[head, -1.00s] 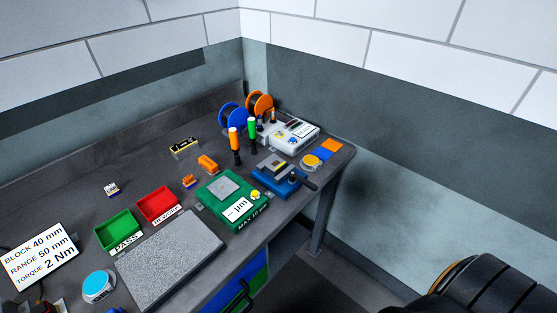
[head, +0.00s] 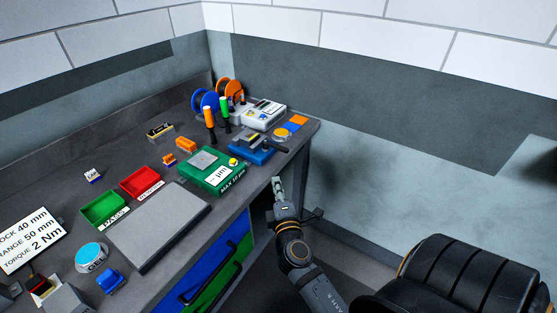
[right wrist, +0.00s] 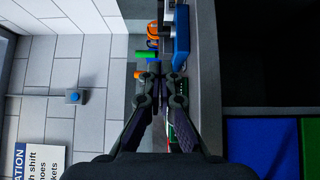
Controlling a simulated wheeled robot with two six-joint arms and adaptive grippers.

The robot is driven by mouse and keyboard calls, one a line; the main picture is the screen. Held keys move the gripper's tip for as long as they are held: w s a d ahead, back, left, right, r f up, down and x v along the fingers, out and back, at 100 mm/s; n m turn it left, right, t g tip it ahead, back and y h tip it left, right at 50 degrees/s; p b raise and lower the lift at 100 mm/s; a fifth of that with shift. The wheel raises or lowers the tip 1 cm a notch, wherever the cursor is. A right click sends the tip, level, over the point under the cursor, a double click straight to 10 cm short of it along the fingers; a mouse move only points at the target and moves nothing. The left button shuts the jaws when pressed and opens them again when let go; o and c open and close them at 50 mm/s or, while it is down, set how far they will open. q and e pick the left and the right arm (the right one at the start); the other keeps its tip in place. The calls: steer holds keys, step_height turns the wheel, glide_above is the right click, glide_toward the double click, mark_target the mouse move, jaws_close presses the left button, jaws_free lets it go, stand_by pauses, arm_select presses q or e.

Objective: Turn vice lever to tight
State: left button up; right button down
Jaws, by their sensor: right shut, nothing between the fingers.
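The vice (head: 252,149) has a blue base and grey jaws and stands near the right front edge of the bench. Its dark lever (head: 279,148) sticks out to the right side of the vice. My right gripper (head: 277,182) is in front of the bench edge, below and apart from the lever in the picture. It is shut and empty. In the right wrist view its fingers (right wrist: 158,75) come together, and a blue block-like part (right wrist: 181,45), probably the vice, shows beyond them. My left gripper is out of view.
The floor space right of the bench is free.

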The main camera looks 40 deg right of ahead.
steer(key=p, duration=0.3)
glide_toward(273, 147)
steer(key=w, duration=0.3)
steer(key=shift+w+d+p, duration=0.35)
steer(key=shift+d+p, duration=0.1)
steer(key=shift+d, duration=0.45)
steer(key=shift+w+d+f, duration=0.15)
steer(key=shift+d, duration=0.4)
steer(key=shift+w+d, duration=0.1)
